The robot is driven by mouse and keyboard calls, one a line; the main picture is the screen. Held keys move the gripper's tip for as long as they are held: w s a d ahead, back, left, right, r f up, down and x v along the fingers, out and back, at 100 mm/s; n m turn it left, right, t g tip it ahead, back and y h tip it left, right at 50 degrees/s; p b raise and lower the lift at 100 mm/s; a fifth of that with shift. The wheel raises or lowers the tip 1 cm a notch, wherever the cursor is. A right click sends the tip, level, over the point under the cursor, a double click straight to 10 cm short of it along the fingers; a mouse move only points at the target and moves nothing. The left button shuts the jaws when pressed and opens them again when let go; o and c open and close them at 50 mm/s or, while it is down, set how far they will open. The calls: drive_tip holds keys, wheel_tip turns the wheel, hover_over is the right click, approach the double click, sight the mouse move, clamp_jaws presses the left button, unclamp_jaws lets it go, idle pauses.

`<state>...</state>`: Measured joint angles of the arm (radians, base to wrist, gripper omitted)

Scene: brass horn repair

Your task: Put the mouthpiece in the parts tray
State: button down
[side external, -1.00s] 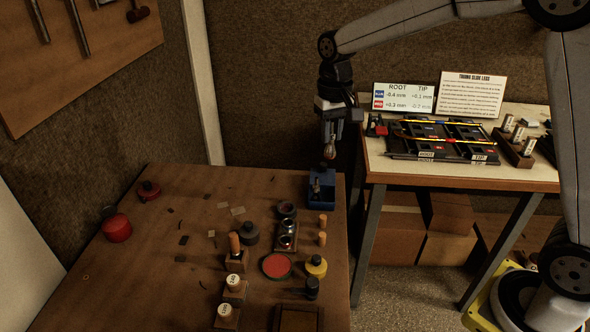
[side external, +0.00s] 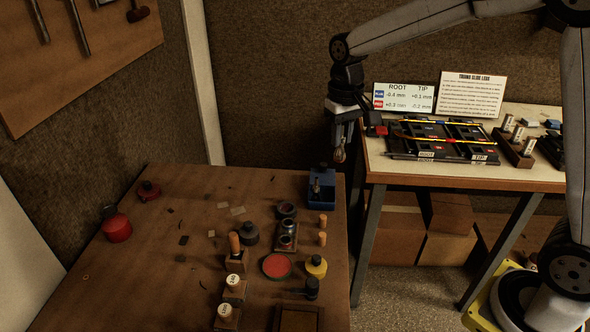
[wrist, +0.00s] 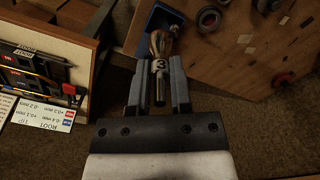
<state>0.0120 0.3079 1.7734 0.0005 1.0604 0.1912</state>
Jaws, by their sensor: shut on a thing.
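My gripper (side external: 344,140) is shut on the mouthpiece (wrist: 160,88), a small piece with a dark shank, a pale collar marked 3 and a brassy far end. In the wrist view it lies between the two fingers of my gripper (wrist: 160,78).
A blue box (side external: 322,201) with something upright in it stands at the bench's back right corner, close below my gripper. Cups, corks and small blocks crowd the bench's right half. The second table (side external: 450,177) with slide parts stands to the right, across a gap.

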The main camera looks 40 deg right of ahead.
drive_tip(key=s+d+f+n, duration=0.25)
drive_tip(key=s+n, duration=0.25)
drive_tip(key=s, duration=0.4)
drive_tip(key=w+f, duration=1)
drive_tip(key=w, duration=0.3)
drive_tip(key=shift+w, duration=0.2)
drive_tip(key=shift+w+d+f, duration=0.1)
drive_tip(key=shift+w+f, duration=0.15)
drive_tip(key=shift+f, duration=1.6)
drive_tip(key=shift+f, duration=0.1)
